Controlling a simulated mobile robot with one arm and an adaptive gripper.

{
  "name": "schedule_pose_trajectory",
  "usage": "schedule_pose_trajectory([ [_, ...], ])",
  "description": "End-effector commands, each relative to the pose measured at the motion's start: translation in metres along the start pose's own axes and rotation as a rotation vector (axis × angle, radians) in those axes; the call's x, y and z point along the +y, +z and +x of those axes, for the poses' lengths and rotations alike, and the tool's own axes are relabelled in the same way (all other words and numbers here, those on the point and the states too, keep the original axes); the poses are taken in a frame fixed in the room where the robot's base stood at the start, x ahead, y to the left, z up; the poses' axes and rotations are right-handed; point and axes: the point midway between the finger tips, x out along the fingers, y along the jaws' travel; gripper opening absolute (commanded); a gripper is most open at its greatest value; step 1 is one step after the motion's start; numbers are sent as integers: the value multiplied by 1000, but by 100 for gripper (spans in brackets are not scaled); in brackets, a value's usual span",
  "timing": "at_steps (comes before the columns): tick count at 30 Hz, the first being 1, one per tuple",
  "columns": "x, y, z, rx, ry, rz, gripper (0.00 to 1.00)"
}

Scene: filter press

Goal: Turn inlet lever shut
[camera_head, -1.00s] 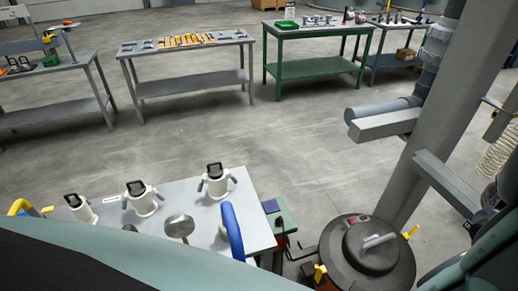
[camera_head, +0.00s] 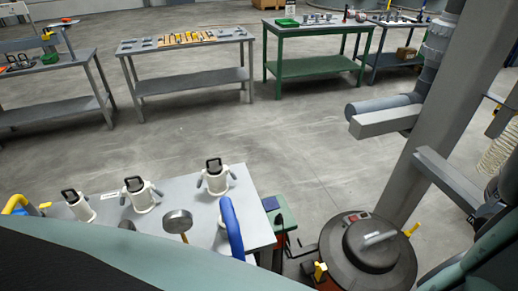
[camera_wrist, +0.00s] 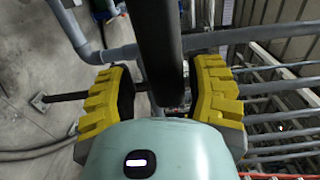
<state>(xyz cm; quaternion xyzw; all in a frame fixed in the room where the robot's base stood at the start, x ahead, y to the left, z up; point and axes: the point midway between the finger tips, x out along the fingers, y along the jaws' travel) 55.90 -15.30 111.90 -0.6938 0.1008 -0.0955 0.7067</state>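My gripper (camera_wrist: 160,100) shows in the wrist view with its two yellow ribbed fingers wide apart. A thick black bar (camera_wrist: 160,45) comes down from the top edge and lies between the fingers in the picture. Narrow gaps show beside the bar, and I cannot tell whether either finger touches it. I cannot tell for sure whether this bar is the inlet lever. A thin dark rod (camera_wrist: 65,96) runs crosswise behind the left finger. My gripper does not show in the head view, and no inlet lever is clearly seen there.
Grey pipes (camera_wrist: 118,54) and a rack of bars (camera_wrist: 280,100) lie around the gripper. In the head view, a round dark vessel (camera_head: 340,262) stands by a grey column (camera_head: 425,150). A bench (camera_head: 190,190) with white canisters is at lower left. The middle floor is clear.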

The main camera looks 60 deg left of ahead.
Motion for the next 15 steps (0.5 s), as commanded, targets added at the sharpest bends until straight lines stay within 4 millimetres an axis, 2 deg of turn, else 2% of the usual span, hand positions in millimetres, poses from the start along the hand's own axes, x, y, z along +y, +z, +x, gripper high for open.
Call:
schedule_pose_trajectory([
  [2,-1,0,0,0,-3,-1,62],
  [11,-4,0,0,2,-8,-1,62],
  [15,-13,-1,0,4,-12,2,62],
])
